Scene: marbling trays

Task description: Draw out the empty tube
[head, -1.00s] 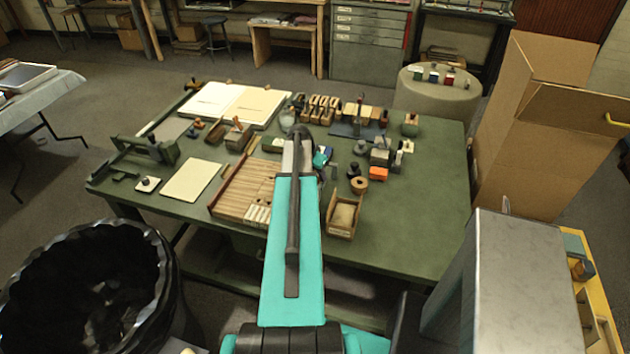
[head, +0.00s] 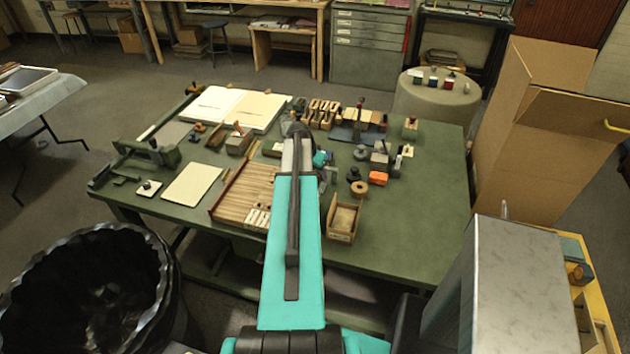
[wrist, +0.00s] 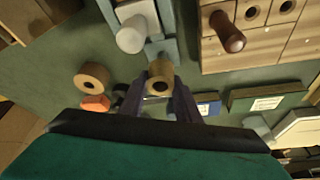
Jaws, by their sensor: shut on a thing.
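In the wrist view, a short tan tube (wrist: 160,69) with a dark round hole in its end sits between the two dark fingers of my gripper (wrist: 160,86). My gripper is shut on it. The tube's lower part is hidden by the fingers, and I cannot tell whether it still sits in a holder. A grey-blue block (wrist: 158,48) lies right behind it in the picture. In the head view my arm covers the gripper and the tube, over the middle of the green table (head: 420,215).
In the wrist view, a wooden block with holes (wrist: 285,48) holds a brown peg (wrist: 229,34). A pale round-topped piece (wrist: 131,36), a wooden ring (wrist: 93,77) and an orange block (wrist: 95,103) stand close by. The table's right front is clear in the head view.

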